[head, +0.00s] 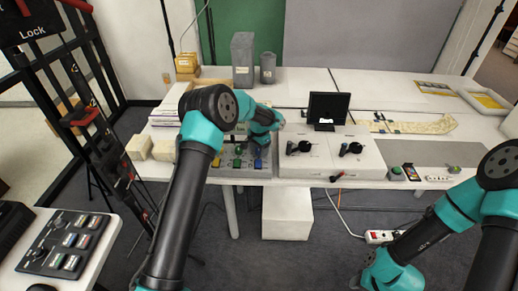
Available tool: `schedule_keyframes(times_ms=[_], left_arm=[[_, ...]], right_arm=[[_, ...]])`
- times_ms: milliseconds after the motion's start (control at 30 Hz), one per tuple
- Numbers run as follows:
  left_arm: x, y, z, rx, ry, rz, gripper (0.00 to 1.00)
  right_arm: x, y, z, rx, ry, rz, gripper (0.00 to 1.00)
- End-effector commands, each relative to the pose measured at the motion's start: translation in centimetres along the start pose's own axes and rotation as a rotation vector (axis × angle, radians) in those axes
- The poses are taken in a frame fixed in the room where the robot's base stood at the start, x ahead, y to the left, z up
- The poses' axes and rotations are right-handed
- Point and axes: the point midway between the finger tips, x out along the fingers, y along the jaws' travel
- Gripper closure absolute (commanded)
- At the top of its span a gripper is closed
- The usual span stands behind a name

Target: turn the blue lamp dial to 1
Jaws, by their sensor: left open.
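The blue lamp dial (258,163) is at the right end of a grey control panel (225,172) on the table's front edge. A green dial (238,162) sits to its left on the same panel. My left gripper (258,144) is open above the panel, near the blue dial. My left wrist and forearm cover the panel's back part. I cannot tell whether the fingers touch the blue dial. The dial's numbers and its pointer are too small to read. My right arm is low at the right, with its gripper out of view.
A white console with black knobs (300,148) stands right of the panel, with a black monitor (327,108) behind it. Pale blocks (140,147) lie left of the panel. A grey box (243,60) and a grey canister (268,68) stand behind. A black rack (70,100) stands left.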

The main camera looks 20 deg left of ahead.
Motion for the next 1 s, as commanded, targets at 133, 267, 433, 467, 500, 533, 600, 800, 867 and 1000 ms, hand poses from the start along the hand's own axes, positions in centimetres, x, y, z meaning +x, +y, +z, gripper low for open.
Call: schedule_keyframes(times_ms=[133, 267, 433, 467, 500, 533, 600, 800, 867, 1000], left_arm=[[0.01, -0.01, 0.00, 0.000, 0.000, 0.000, 0.36], [-0.01, -0.01, 0.00, 0.000, 0.000, 0.000, 0.41], [-0.03, -0.02, 0.00, 0.000, 0.000, 0.000, 0.57], [-0.03, -0.02, 0.00, 0.000, 0.000, 0.000, 0.60], [-0.03, -0.02, -0.01, 0.000, 0.000, 0.000, 0.64], [-0.03, -0.02, -0.01, 0.000, 0.000, 0.000, 0.67], [-0.04, -0.01, -0.01, 0.000, 0.000, 0.000, 0.73], [-0.04, -0.01, -0.01, -0.001, 0.000, 0.000, 0.85], [-0.05, -0.01, -0.01, -0.003, 0.000, 0.000, 0.85], [-0.04, -0.01, -0.01, -0.019, 0.000, 0.000, 0.85]], right_arm=[[0.00, 0.00, 0.00, 0.000, 0.000, 0.000, 0.57], [0.00, 0.00, 0.00, 0.000, 0.000, 0.000, 0.57], [0.00, 0.00, 0.00, 0.000, 0.000, 0.000, 0.57], [0.00, 0.00, 0.00, 0.000, 0.000, 0.000, 0.57], [0.00, 0.00, 0.00, 0.000, 0.000, 0.000, 0.57], [0.00, 0.00, 0.00, 0.000, 0.000, 0.000, 0.57], [0.00, 0.00, 0.00, 0.000, 0.000, 0.000, 0.57], [0.00, 0.00, 0.00, 0.000, 0.000, 0.000, 0.57], [0.00, 0.00, 0.00, 0.000, 0.000, 0.000, 0.57], [0.00, 0.00, 0.00, 0.000, 0.000, 0.000, 0.57]])
